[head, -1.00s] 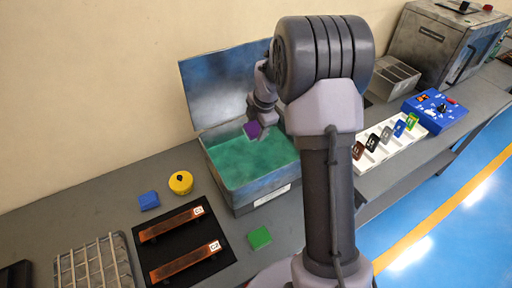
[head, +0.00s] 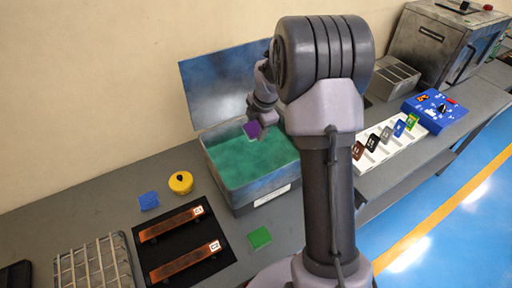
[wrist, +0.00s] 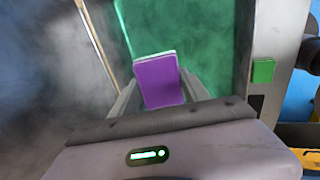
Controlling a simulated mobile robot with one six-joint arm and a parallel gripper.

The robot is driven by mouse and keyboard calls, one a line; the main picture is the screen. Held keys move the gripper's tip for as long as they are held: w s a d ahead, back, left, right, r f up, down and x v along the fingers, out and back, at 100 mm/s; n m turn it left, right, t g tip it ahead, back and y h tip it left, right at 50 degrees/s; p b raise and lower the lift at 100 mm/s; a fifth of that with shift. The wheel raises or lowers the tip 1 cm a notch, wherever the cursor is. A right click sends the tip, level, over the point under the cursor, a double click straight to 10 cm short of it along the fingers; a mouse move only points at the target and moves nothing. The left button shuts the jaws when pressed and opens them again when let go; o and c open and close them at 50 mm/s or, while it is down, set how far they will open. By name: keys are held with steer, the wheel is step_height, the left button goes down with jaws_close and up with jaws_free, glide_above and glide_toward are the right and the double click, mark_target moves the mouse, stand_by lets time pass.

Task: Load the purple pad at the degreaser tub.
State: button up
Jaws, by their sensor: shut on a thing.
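The purple pad (head: 253,130) is held by my gripper over the degreaser tub. In the wrist view the purple pad (wrist: 159,81) stands between the two fingers of my gripper (wrist: 158,92), which are shut on it. The degreaser tub (head: 262,200) is an open metal box with green liquid, its lid (head: 226,84) raised at the back. The pad is above the liquid, near the tub's back part; I cannot tell if its lower edge touches the liquid. My arm hides the tub's right end.
A white rack (head: 376,153) of coloured tags stands at right.

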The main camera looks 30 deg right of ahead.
mark_target(255, 124)
step_height(255, 124, up, 4)
steer(key=p, duration=0.2)
steer(key=shift+r+p, duration=0.1)
steer(key=shift+p, duration=0.25)
stand_by(0.5)
